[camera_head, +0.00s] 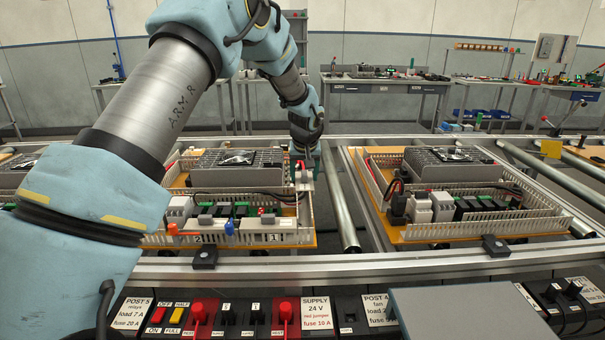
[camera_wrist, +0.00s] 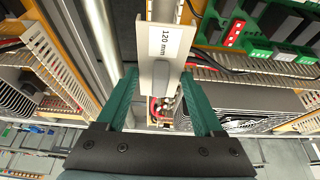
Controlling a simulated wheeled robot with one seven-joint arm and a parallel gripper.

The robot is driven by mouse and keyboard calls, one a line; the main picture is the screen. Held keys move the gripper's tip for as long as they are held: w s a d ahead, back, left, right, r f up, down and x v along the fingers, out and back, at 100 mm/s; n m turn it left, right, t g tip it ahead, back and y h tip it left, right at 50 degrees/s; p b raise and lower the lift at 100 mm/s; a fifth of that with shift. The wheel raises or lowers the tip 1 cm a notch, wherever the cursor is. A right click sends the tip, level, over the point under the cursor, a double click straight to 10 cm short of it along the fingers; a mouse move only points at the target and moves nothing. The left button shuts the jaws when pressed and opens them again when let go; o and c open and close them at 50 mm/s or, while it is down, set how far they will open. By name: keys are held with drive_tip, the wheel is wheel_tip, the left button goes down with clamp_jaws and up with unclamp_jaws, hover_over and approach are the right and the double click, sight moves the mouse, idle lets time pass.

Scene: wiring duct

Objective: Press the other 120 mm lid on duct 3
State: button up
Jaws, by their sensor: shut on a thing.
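My gripper (camera_head: 305,150) is at the back right corner of the left board. In the wrist view its green fingers (camera_wrist: 160,85) are shut on a white lid (camera_wrist: 158,73) marked "120 mm". The lid (camera_head: 304,180) also shows as a small pale piece below my gripper in the head view. It is above the board's right side, where a slotted white duct (camera_head: 308,212) runs. No number 3 is readable, so I cannot tell which duct is duct 3. Whether the lid touches the duct is unclear.
The left board's front duct carries pieces marked 2 (camera_head: 198,239) and 1 (camera_head: 275,239). A grey finned unit (camera_head: 236,175) and black cables are close to the lid. A second board (camera_head: 420,235) is to the right, beyond a roller (camera_head: 340,205). A control panel (camera_head: 240,318) lines the front.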

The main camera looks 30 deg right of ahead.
sight(304, 185)
drive_tip(key=shift+f+b, duration=0.25)
drive_tip(key=shift+b, duration=0.15)
drive_tip(key=shift+f+b, duration=1.85)
drive_tip(key=shift+f, duration=0.8)
drive_tip(key=shift+s+f+b, duration=0.1)
drive_tip(key=shift+f+b, duration=1.05)
drive_tip(key=shift+f, duration=0.1)
drive_tip(key=o, duration=1.3)
drive_tip(key=shift+o, duration=0.2)
drive_tip(key=shift+r, duration=0.1)
drive_tip(key=b+v, duration=0.2)
drive_tip(key=v, duration=0.8)
drive_tip(key=shift+s+a+r, duration=0.1)
drive_tip(key=shift+r, duration=0.25)
